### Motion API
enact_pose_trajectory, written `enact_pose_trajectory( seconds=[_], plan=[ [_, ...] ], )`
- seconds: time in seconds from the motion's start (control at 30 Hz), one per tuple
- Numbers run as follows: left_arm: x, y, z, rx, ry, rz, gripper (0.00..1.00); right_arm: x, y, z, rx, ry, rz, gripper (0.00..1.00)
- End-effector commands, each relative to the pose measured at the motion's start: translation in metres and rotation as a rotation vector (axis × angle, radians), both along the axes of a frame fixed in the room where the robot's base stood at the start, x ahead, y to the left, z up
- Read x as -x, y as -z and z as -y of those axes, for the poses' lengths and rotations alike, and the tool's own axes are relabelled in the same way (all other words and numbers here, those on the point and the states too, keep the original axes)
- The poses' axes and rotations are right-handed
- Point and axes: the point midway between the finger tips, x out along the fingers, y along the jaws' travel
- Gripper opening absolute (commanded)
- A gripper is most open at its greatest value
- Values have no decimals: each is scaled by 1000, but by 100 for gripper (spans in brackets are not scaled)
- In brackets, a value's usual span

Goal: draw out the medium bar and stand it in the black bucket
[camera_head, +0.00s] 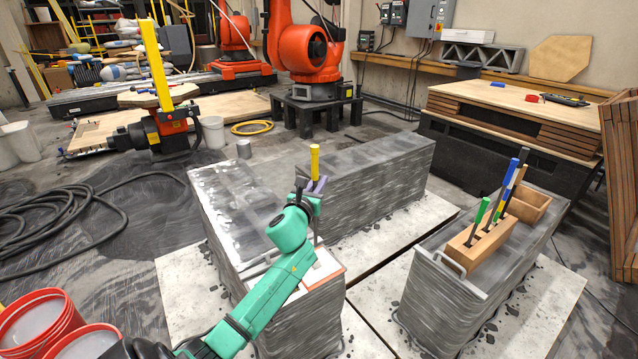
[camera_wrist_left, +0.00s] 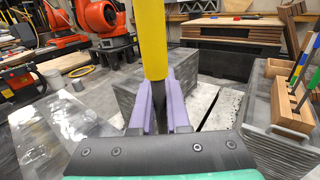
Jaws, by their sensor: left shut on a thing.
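My left gripper (camera_head: 316,186) is shut on a yellow-topped bar (camera_head: 315,160), held upright above the near grey printed wall. In the left wrist view the yellow part (camera_wrist_left: 153,40) rises between the purple fingers (camera_wrist_left: 158,105), with a dark part below it. A thin grey shaft hangs below the gripper in the head view. My right gripper is not in view.
The right printed wall (camera_head: 450,310) has a metal handle (camera_head: 449,263) at its near end and an open wooden box (camera_head: 527,204) beside the block. A white board with an orange edge (camera_head: 322,272) lies under my left arm. The left wall's top (camera_head: 232,205) is mostly clear.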

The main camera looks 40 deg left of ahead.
Motion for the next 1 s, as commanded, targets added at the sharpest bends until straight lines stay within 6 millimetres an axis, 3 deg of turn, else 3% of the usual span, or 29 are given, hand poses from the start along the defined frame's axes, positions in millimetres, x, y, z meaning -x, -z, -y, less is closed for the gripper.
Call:
enact_pose_trajectory(
  seconds=[1.0],
  plan=[
    [0,-68,0,-3,0,1,0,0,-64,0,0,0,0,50]
  ],
)
